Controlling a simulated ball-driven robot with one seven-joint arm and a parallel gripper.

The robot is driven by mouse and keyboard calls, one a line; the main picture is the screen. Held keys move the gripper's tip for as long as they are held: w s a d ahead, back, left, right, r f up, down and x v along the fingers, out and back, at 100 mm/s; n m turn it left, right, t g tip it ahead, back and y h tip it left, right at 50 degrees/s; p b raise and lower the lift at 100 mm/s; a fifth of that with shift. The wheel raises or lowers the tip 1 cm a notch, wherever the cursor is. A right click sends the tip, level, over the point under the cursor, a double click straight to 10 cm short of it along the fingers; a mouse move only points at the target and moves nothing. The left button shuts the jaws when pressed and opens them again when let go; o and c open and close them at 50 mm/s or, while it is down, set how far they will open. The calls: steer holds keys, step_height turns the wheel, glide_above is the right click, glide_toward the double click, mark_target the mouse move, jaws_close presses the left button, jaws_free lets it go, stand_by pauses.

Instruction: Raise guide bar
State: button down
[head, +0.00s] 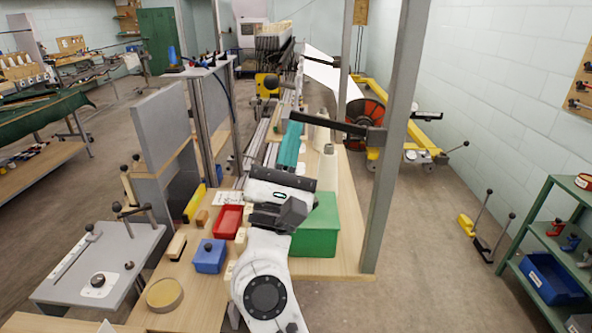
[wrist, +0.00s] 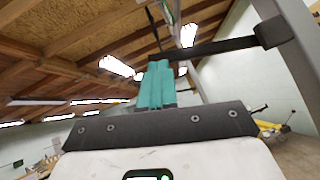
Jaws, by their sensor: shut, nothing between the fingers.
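A black bar (head: 328,124) sticks out to the left from a black clamp (head: 376,137) on the grey-green upright post; it may be the guide bar. In the wrist view the bar (wrist: 215,48) runs from the post at the upper right to just beyond my fingertips. My gripper (head: 292,130) has teal fingers pressed together with nothing between them. The tips are close to the bar's left end. In the wrist view the fingers (wrist: 160,68) point up toward the bar's underside; I cannot tell whether they touch it.
The post (head: 399,110) stands close to the right of my arm. A green box (head: 318,228), a red tray (head: 228,221), a blue box (head: 209,257) and pale cones (head: 328,170) crowd the wooden table. A grey panel (head: 160,125) stands left.

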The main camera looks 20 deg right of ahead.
steer(key=s+d+r+m+g+b, duration=0.1)
steer(key=d+r+m+g+b, duration=0.3)
steer(key=m, duration=0.6)
steer(key=s+d+r+m+g+h+b, duration=0.1)
steer(key=d+r+m+g+b, duration=0.4)
steer(key=m+g, duration=0.5)
steer(key=shift+s+r+g+h+b, duration=0.4)
steer(key=shift+r+b, duration=0.65)
steer(key=shift+r, duration=0.8)
steer(key=shift+s+d, duration=0.1)
steer(key=shift+d, duration=0.05)
